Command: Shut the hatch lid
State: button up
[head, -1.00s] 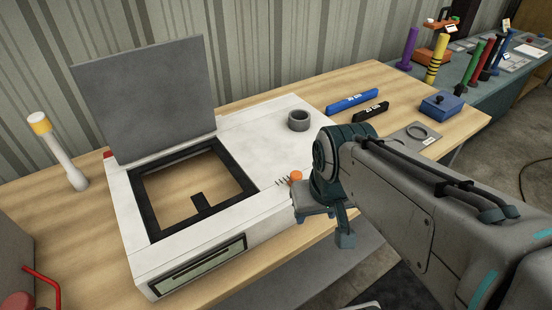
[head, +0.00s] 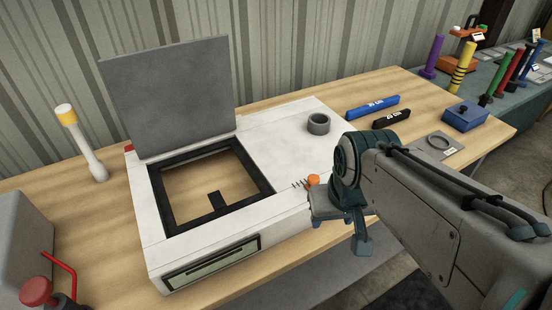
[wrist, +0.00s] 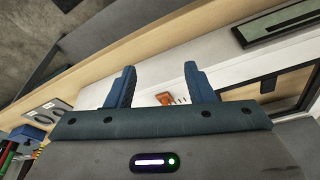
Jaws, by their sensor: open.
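The grey hatch lid (head: 172,100) stands raised, leaning slightly back, at the rear edge of the black-framed opening (head: 160,202) in the white box (head: 285,115). The opening shows a wood-coloured floor. My gripper (head: 340,222) is in front of the box's right part, near the orange knob (head: 313,180), apart from the lid. In the wrist view my gripper (wrist: 160,82) is open, with its two blue fingers apart and nothing between them but the view of the box and knob (wrist: 164,98) beyond. The lid does not clearly show in the wrist view.
A grey ring (head: 318,124) sits on the box top, right of the lid. A white post with a yellow band (head: 82,143) stands left. A grey block (head: 22,250) and red knob (head: 37,291) are at front left. Blue (head: 372,107) and black (head: 391,119) bars lie behind right.

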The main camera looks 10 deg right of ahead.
aim_at(167, 98)
jog(key=k, duration=1.1)
jog(key=u, duration=0.85)
jog(key=i, duration=0.75)
